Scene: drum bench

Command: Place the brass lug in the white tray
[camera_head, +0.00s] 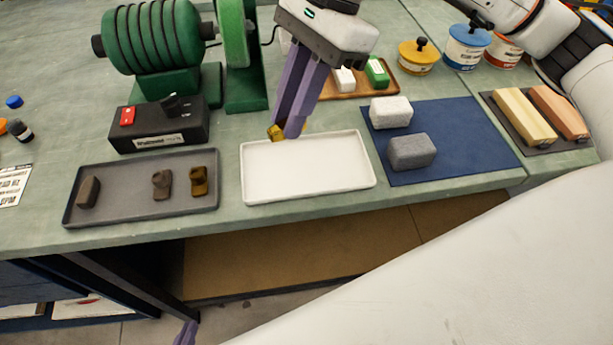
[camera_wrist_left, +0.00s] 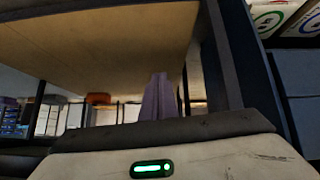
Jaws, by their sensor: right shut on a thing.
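The brass lug (camera_head: 275,132) is a small yellow-gold piece at the tips of my right gripper (camera_head: 286,132). The purple fingers are shut on it and partly hide it. They hold it over the back edge of the white tray (camera_head: 262,198), left of its middle. The white tray is a shallow empty rectangle on the bench. My left gripper (camera_head: 186,336) shows only as a purple tip low in the head view, below the bench front. In the left wrist view its purple fingers (camera_wrist_left: 158,98) stand close together with nothing seen between them.
A dark grey tray (camera_head: 120,217) with three small brown pieces lies left of the white tray. A black switch box (camera_head: 155,140) and green machine (camera_head: 155,45) stand behind. A blue mat (camera_head: 460,140) with two blocks lies right. A wooden tray (camera_head: 335,93) stands behind.

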